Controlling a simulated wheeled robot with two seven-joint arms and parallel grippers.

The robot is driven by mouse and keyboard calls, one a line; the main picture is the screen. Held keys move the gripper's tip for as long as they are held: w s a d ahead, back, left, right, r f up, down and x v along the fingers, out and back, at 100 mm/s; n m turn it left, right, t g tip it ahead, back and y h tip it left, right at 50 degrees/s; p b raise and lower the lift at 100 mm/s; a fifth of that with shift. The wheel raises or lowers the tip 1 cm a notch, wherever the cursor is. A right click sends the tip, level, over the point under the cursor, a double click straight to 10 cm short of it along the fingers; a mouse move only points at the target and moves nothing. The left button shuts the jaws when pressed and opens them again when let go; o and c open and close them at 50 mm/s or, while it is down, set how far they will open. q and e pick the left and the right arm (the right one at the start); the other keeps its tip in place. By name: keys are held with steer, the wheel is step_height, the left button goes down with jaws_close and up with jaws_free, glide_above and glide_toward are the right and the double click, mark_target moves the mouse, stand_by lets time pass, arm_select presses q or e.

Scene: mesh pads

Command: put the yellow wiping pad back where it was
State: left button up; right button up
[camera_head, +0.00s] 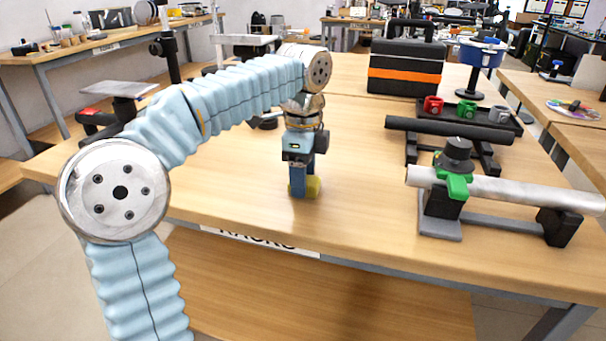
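The yellow wiping pad (314,187) is at the tips of my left gripper (304,182), over the front middle of the wooden table. The gripper points straight down, and its fingers close around the pad. My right gripper is out of view.
On the table's right, a silver pipe (520,190) with a green clamp (457,184) rests on a stand. Behind it are a black pipe (450,130), a tray with red, grey and green cups (467,109), and a black toolbox with an orange band (405,73). The table around the gripper is clear.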

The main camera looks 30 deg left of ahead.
arm_select(q)
steer(key=shift+o, duration=1.4)
step_height(320, 180, up, 12)
steer(key=p, duration=0.3)
steer(key=shift+r+p, duration=0.15)
steer(key=shift+p, duration=0.15)
